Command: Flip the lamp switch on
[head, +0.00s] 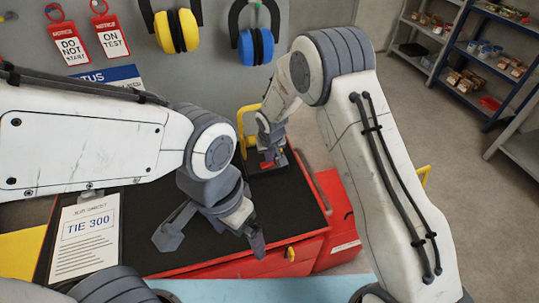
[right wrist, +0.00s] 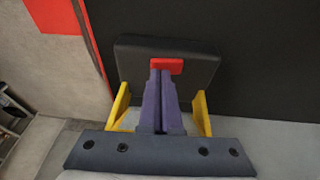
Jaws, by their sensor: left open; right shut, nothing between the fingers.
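A black switch box (right wrist: 200,60) with a small red switch piece (right wrist: 172,65) sits at the back right of the cabinet top, with a yellow guard (right wrist: 202,112) around it. In the head view the red piece (head: 266,164) is partly hidden by my right gripper. My right gripper (head: 269,152) points down at the box, shut and empty. In the right wrist view its fingertips (right wrist: 160,72) overlap the lower left edge of the red piece; I cannot tell if they touch. My left gripper (head: 212,240) is open and empty over the black cabinet top, left of the box.
The red cabinet (head: 310,245) has a black mat on top (head: 140,240). Yellow (head: 177,30) and blue (head: 256,46) ear muffs and red tags (head: 68,42) hang on the grey panel. Shelves (head: 470,65) stand far right.

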